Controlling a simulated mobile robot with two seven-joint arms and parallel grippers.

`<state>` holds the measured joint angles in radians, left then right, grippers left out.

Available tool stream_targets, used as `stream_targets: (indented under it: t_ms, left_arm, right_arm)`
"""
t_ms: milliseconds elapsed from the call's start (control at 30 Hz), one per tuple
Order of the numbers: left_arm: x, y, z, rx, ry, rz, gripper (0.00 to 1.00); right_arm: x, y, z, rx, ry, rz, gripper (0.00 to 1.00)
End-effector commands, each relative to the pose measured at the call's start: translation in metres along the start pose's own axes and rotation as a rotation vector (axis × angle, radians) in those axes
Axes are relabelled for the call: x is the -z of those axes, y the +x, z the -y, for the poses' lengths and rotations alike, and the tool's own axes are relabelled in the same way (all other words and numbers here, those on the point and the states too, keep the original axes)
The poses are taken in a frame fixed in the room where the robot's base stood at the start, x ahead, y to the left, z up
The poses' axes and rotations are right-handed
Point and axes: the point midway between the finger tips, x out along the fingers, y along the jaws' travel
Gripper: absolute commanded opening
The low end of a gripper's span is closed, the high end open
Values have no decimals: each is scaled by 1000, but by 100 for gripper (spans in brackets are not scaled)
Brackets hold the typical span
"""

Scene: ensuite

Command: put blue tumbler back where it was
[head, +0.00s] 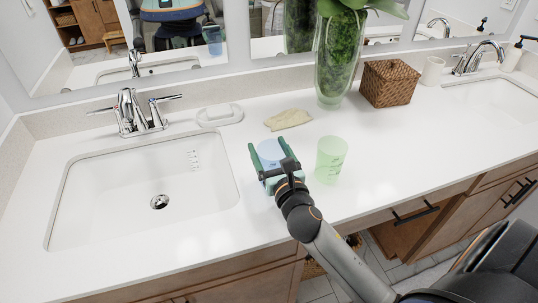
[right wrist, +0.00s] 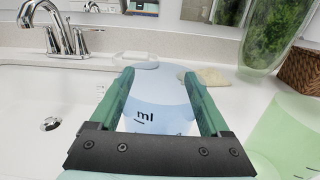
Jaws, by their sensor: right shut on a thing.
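The blue tumbler (head: 270,149) is between the green fingers of my right gripper (head: 268,157), over the counter just right of the left sink. My right gripper is shut on it. In the right wrist view the blue tumbler (right wrist: 160,98) shows "ml" marks between the two fingers of the gripper (right wrist: 157,85). Its base is hidden, so I cannot tell whether it touches the counter. A green translucent tumbler (head: 330,159) stands just to its right, apart from it. My left gripper is not in view.
The left sink (head: 145,200) with its chrome faucet (head: 140,112) lies left of the gripper. A soap dish (head: 220,114), a beige cloth (head: 288,120), a green-filled vase (head: 336,60) and a wicker basket (head: 388,83) stand behind. The counter (head: 430,130) is clear to the right.

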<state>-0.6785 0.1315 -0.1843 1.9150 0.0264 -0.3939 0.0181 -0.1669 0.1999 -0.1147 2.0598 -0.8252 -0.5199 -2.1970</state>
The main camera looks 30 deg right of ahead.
Motion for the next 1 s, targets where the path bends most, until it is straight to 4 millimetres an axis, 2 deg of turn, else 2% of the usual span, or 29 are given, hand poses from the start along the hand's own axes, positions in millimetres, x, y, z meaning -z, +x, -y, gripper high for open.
stream_targets:
  t_ms: [67, 467, 500, 667, 1000]
  left_arm:
    - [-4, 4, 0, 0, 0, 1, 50]
    - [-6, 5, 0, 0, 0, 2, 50]
    - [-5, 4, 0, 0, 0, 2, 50]
    - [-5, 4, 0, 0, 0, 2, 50]
    - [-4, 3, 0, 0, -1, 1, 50]
  right_arm:
    - [10, 0, 0, 1, 1, -1, 16]
    - [13, 0, 0, 0, -1, 1, 16]
    - [12, 0, 1, 0, -1, 1, 84]
    - [12, 0, 1, 0, -1, 1, 100]
    - [10, -4, 0, -1, 0, 0, 100]
